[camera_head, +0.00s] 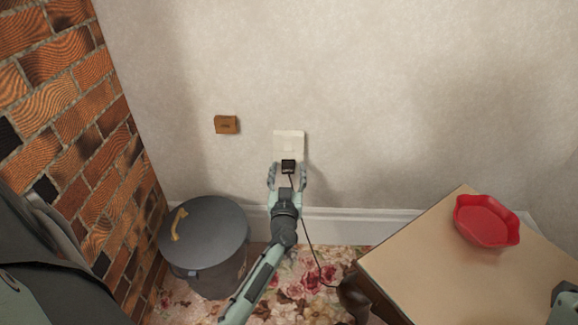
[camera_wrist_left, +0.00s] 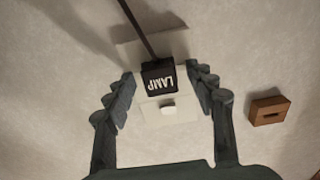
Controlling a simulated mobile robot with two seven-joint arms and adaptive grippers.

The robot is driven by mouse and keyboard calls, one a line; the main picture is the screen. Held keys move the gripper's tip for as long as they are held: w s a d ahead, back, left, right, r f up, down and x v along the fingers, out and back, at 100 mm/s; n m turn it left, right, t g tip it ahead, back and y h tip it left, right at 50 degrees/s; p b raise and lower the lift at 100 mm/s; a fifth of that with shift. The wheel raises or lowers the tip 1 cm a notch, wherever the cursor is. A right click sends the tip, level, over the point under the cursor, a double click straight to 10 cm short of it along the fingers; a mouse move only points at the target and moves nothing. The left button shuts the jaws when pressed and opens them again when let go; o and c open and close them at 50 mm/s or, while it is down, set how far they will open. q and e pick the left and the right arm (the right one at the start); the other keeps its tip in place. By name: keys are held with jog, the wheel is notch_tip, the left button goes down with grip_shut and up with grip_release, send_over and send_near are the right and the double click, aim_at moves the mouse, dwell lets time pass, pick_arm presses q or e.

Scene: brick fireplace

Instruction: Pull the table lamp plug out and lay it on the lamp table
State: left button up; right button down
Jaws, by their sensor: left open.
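The black lamp plug (camera_head: 288,167) sits at the white wall socket plate (camera_head: 289,143). In the left wrist view the plug (camera_wrist_left: 158,78) bears the word LAMP, and its dark cord (camera_wrist_left: 136,25) runs off it. The plate also shows there (camera_wrist_left: 182,106). My left gripper (camera_head: 287,174) is open, with its fingers on either side of the plug; it also shows in the left wrist view (camera_wrist_left: 163,92). I cannot tell whether either finger touches the plug. The lamp table (camera_head: 410,262) has a light tan top at the lower right.
A red dish (camera_head: 486,222) sits on the table, with bare top to its left. A lidded grey bin (camera_head: 205,235) stands left of my arm. A small brown wall box (camera_head: 227,124) is left of the plate. The brick fireplace (camera_head: 65,110) borders the left side.

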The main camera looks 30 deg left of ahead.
pick_arm(q)
jog(key=shift+p, duration=0.3)
dwell(0.9)
grip_shut()
dwell(0.4)
jog(key=shift+p, duration=0.3)
jog(key=shift+p+v, duration=1.5)
jog(key=shift+v, duration=1.5)
